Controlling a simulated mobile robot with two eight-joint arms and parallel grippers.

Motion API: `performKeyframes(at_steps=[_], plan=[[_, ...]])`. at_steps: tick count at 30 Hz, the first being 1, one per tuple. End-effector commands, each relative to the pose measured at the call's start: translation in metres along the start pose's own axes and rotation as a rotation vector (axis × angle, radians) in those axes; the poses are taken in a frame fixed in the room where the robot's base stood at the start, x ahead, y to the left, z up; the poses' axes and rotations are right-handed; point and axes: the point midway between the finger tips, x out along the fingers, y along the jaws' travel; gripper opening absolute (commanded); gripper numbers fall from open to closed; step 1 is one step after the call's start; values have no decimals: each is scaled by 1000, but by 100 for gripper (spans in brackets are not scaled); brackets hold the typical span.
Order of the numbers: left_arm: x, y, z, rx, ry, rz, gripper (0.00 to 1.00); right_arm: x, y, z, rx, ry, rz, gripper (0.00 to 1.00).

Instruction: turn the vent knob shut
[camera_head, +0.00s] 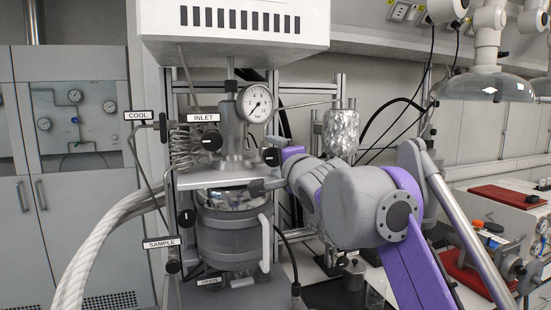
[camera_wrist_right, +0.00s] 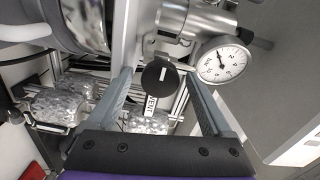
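The vent knob (camera_wrist_right: 158,78) is a round black knob with a short white line, above a white label reading VENT (camera_wrist_right: 151,104) in the right wrist view. In the head view a black knob (camera_head: 270,157), which appears to be the same one, sits right of the reactor head below the gauge. My right gripper (camera_wrist_right: 160,76) is open, with one finger on each side of the knob and visible gaps to it. In the head view the right gripper (camera_head: 266,172) is partly hidden by its own wrist. My left gripper is not in view.
The pressure gauge (camera_head: 257,104) is close above the knob. The INLET knob (camera_head: 212,141) and the steel reactor vessel (camera_head: 234,225) are nearby. A foil-wrapped cylinder (camera_head: 341,132) stands behind my right arm. A white housing (camera_head: 235,30) overhangs the reactor.

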Motion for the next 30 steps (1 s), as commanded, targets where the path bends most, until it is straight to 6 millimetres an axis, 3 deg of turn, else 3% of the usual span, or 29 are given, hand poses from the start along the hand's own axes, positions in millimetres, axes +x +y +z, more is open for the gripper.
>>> performKeyframes(at_steps=[10, 24, 30], plan=[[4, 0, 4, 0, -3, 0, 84, -12, 1, 0, -1, 0, 1, 84], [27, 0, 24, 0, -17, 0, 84, -93, 2, 0, 0, 0, 1, 84], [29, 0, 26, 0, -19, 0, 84, -108, 0, 0, -1, 0, 0, 84]])
